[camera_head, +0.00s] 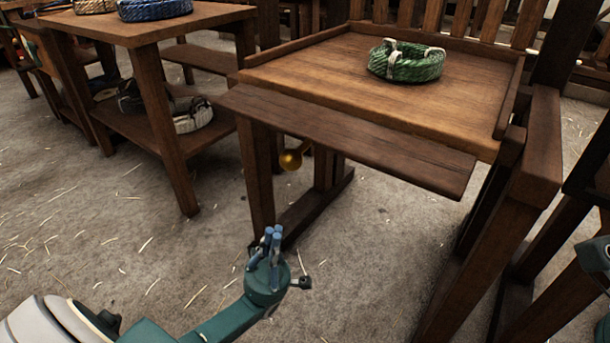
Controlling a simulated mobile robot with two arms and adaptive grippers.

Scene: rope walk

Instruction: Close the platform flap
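The platform (455,97) is a wooden tray-like top with raised edges. Its flap (345,136) is a darker plank along the front edge, standing out from the platform and roughly level with it. A round brass knob (290,159) hangs below the flap's left part. My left gripper (272,232) is below and in front of the flap, apart from it, with its blue fingertips pointing up. The fingers look close together with nothing seen between them, but I cannot tell if they are fully shut. Part of my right arm shows at the right edge; its fingers are not visible.
A green rope coil (406,62) with white ties lies on the platform. A wooden table (150,27) at the left bears more coils, with others on its lower shelf. Dark wooden posts stand close at the right. The straw-strewn floor (110,235) at the left is open.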

